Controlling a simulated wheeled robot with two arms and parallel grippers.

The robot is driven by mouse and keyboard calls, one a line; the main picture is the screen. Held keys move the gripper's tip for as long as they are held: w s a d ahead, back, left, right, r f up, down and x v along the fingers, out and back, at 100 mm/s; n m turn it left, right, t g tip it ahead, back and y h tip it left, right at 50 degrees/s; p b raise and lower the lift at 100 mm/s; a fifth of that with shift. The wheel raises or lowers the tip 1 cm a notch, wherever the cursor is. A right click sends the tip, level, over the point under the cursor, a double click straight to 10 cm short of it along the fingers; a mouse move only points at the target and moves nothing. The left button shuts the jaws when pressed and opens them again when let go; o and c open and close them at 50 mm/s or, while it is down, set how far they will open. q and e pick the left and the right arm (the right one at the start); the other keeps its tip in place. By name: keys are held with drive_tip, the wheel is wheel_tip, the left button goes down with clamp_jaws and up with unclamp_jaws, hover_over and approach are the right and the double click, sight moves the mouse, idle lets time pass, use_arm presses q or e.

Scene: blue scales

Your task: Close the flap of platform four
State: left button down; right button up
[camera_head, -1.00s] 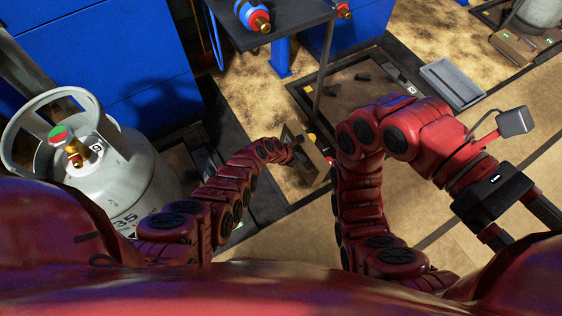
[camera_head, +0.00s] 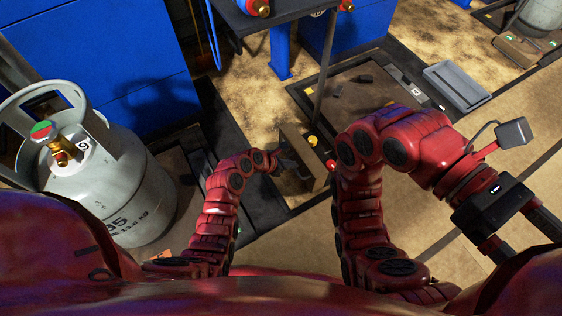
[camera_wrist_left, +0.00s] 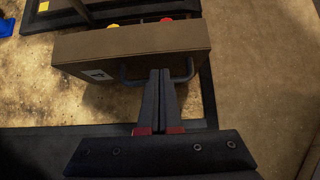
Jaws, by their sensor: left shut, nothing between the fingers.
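The brown flap (camera_head: 303,157) stands near the platform's front corner, just beyond my left gripper. In the left wrist view the flap (camera_wrist_left: 135,42) is a brown panel with a white tag (camera_wrist_left: 98,74), whose mark is too small to read surely, and a dark U-shaped handle (camera_wrist_left: 130,80). My left gripper (camera_head: 287,166) is shut and empty. In the wrist view its fingertips (camera_wrist_left: 161,72) overlap the handle's middle; I cannot tell whether they touch it. My right gripper (camera_head: 522,235) is open, away from the flap at the lower right.
A yellow knob (camera_head: 312,141) and a red knob (camera_head: 331,165) sit behind the flap. The dark-framed platform (camera_head: 350,105) has a thin post beside it. A grey gas cylinder (camera_head: 125,190) stands at left.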

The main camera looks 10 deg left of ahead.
use_arm(q)
drive_tip(key=shift+p+v, duration=1.2)
drive_tip(key=shift+v, duration=1.8)
use_arm(e)
drive_tip(key=shift+r, duration=1.7)
